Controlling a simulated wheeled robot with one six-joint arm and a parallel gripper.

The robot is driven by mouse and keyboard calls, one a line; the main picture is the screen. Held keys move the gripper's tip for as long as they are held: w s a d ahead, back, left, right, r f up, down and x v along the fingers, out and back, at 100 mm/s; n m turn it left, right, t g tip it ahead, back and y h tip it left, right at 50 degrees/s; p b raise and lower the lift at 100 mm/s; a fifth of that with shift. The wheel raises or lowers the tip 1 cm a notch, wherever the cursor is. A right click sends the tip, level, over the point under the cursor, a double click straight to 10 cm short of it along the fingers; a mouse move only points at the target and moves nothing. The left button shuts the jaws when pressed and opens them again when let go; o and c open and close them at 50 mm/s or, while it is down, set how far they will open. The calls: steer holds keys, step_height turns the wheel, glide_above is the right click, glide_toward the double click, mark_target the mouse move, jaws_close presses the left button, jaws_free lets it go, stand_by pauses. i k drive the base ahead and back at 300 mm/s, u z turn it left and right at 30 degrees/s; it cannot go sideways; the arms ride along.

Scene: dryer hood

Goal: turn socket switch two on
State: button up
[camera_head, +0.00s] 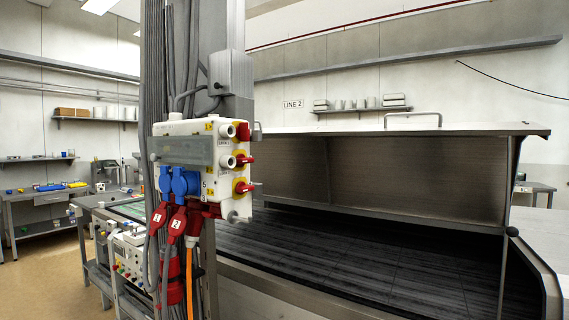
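A white socket box (222,180) is mounted on a pillar left of centre in the head view. Its right side carries red switches on yellow plates, stacked vertically: an upper switch (243,132), a middle switch (245,160) and a lower switch (245,187). The labels are too small to tell for certain which is switch two. Their handles show nearly edge-on, so on or off cannot be told. Blue sockets (180,183) are on the front. Red plugs (177,224) marked with numbers hang below on cables. My gripper is not in view.
A dryer hood (415,172) over a dark slatted bed (350,255) fills the right. A grey bar (182,151) crosses the box front. Cables hang below the box, in front of a control unit (130,255). Open floor (50,280) lies at left.

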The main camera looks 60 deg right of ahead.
mark_target(241, 160)
steer(key=k, duration=0.4)
steer(key=z, duration=0.9)
